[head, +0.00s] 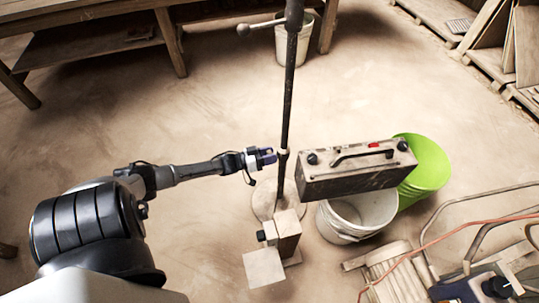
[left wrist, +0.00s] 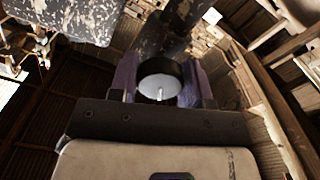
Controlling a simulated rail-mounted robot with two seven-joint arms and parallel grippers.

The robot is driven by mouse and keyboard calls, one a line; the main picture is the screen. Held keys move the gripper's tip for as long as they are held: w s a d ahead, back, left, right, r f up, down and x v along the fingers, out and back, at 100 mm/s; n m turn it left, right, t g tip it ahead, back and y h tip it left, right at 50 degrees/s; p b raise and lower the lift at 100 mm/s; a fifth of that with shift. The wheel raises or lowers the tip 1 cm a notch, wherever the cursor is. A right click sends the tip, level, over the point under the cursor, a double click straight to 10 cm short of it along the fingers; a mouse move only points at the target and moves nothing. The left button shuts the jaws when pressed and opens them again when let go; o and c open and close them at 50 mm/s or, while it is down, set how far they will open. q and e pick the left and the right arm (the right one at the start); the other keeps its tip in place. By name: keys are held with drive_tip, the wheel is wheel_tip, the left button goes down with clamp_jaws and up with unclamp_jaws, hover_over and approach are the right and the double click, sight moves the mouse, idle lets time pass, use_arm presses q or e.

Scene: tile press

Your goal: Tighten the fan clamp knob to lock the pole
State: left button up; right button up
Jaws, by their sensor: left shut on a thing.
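The dark pole (head: 289,95) stands upright from a round base plate (head: 262,203) on the floor, and its top runs out of the head view. In the left wrist view, the round clamp knob (left wrist: 158,82), with a pale face and dark rim, sits between the two purple fingers of my left gripper (left wrist: 158,92). The gripper is shut on it. The worn pole (left wrist: 165,45) rises just behind the knob. The knob is too small to make out in the head view. My right gripper is not in view.
A dusty case (head: 350,178) with a handle is right of the pole, near a white bucket (head: 335,225) and a green bucket (head: 428,165). A small block-like object (head: 288,235) stands in front of the pole. A wooden bench (head: 100,40) is behind. Floor at left is clear.

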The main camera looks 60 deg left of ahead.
use_arm(q)
drive_tip(key=shift+c, duration=1.1)
